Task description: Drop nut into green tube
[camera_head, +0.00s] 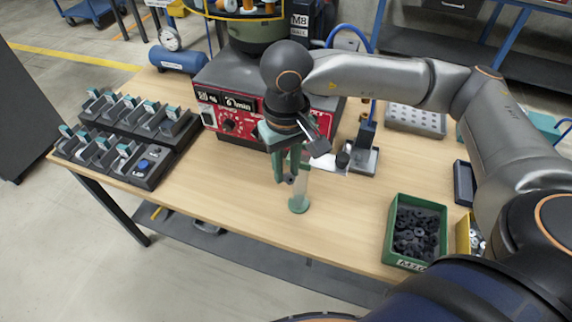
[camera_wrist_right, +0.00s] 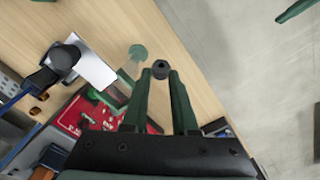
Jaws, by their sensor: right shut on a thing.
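My right gripper (camera_head: 287,178) is shut on a small black nut (camera_wrist_right: 160,68), which sits between its green fingertips. The nut also shows in the head view (camera_head: 290,179), above the table. The green tube (camera_head: 299,203) stands upright on the table, with a green round base and a clear, see-through body. In the head view it is just right of the nut, partly overlapped by the fingers. In the right wrist view the tube's green base (camera_wrist_right: 138,52) is left of the nut. The tube's mouth is hard to make out. My left gripper is not in the head view.
A green bin of black nuts (camera_head: 388,232) stands at the right front, beside a yellow bin (camera_head: 462,232). The red-fronted feeder (camera_head: 232,122) is behind my gripper. Black racks (camera_head: 150,180) stand at left. The table's front middle is clear.

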